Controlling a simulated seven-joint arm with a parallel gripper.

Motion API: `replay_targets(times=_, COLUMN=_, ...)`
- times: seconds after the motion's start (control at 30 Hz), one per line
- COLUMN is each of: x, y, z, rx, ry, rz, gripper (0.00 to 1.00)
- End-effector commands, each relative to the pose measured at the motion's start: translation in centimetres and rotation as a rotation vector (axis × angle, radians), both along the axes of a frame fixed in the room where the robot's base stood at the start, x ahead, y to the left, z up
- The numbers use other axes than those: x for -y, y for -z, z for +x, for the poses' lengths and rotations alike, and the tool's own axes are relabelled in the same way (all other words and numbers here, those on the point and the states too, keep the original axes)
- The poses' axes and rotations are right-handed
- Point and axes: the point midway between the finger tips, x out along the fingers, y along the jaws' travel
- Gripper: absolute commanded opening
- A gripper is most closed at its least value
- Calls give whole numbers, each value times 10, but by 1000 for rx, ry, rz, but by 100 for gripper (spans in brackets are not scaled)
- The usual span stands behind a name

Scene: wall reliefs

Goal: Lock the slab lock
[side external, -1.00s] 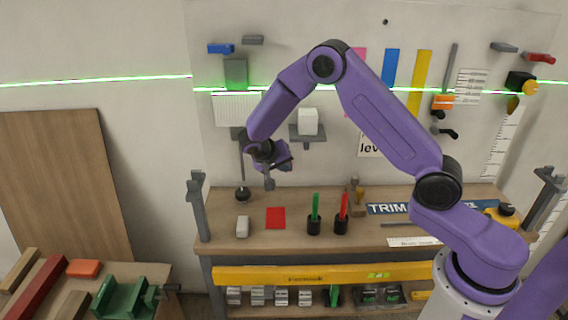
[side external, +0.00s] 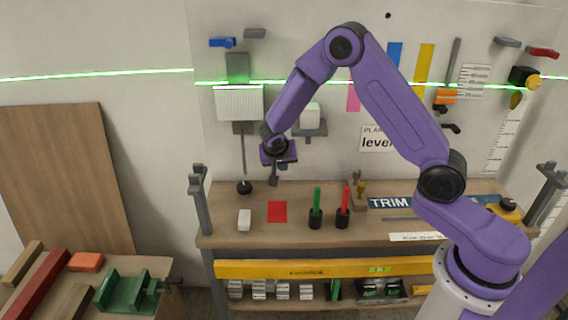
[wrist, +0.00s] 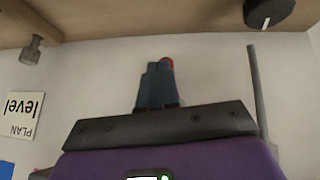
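No part is clearly marked as the slab lock, so I cannot tell which it is. A white ribbed slab (side external: 240,103) is mounted on the wall over a grey upright plate (side external: 237,68). A blue lever-like piece (side external: 222,42) and a small grey piece (side external: 254,33) are fixed above it. My gripper (side external: 273,180) points down in front of the wall, below and right of the slab, above the bench. In the wrist view its dark fingers (wrist: 155,85) lie side by side, with a little red at the tip. They look shut, and I see nothing clearly held.
A hanging rod with a black bob (side external: 244,188) is just left of my gripper. A white block (side external: 310,114) sits on a grey wall bracket. The bench (side external: 225,190) carries a white block, red sheet (side external: 277,212) and green and red markers in cups.

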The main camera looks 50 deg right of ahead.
Motion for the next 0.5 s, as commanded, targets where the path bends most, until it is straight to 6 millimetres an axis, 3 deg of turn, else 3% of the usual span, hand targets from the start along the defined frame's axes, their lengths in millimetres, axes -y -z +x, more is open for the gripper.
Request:
replay_targets(times=0.03, x=9, y=8, z=-7, rx=-25, ry=16, rz=-4, gripper=0)
replay_targets(times=0.5, x=9, y=3, z=-6, rx=-26, ry=17, rz=-5, gripper=0)
